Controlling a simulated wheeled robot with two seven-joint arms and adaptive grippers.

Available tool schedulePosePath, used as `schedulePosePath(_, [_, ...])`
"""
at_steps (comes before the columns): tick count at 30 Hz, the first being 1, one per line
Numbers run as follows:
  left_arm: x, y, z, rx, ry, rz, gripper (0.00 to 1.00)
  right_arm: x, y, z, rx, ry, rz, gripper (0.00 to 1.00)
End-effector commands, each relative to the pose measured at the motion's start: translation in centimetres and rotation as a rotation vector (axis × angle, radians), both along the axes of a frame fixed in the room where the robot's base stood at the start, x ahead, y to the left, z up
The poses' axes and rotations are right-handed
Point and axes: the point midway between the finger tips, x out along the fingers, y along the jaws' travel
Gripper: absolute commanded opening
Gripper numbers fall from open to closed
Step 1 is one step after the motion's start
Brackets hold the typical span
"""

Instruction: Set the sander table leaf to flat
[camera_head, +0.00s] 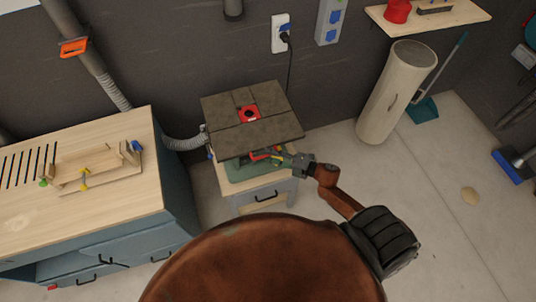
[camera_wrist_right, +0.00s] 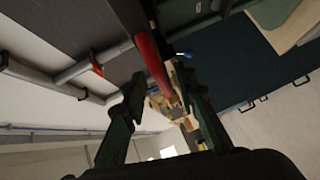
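The sander table (camera_head: 225,110) stands against the back wall, with a dark brown top split by seams and a red insert around a black hole. Its front leaf (camera_head: 270,138) lies along the near edge; its exact angle is hard to tell. My right gripper (camera_head: 276,157) is just below the front edge, over a green base. In the right wrist view my gripper's fingers (camera_wrist_right: 160,88) are spread, with a red bar (camera_wrist_right: 150,58) running between or just beyond them; contact is unclear. My left gripper is out of view.
A wooden workbench (camera_head: 90,215) with a clamped jig (camera_head: 95,168) stands to the left. A grey hose (camera_head: 183,143) runs between it and the sander table. A beige cylinder (camera_head: 395,95) stands on the right. The floor on the right is mostly clear.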

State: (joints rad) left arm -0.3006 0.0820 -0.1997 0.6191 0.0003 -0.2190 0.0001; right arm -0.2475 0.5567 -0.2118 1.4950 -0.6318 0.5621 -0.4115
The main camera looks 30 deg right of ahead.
Motion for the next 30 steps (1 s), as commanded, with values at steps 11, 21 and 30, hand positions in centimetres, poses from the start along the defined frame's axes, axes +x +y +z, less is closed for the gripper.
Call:
schedulePosePath(11, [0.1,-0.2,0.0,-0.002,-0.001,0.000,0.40,-6.2,-4.2,1.0,-0.001,0.002,-0.002,0.27])
schedulePosePath(21, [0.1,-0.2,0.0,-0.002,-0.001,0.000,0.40,-9.0,-6.1,1.7,0.000,-0.001,0.000,0.27])
schedulePosePath(30, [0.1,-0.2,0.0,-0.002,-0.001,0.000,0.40,-9.1,-6.1,1.7,0.001,-0.001,0.000,0.27])
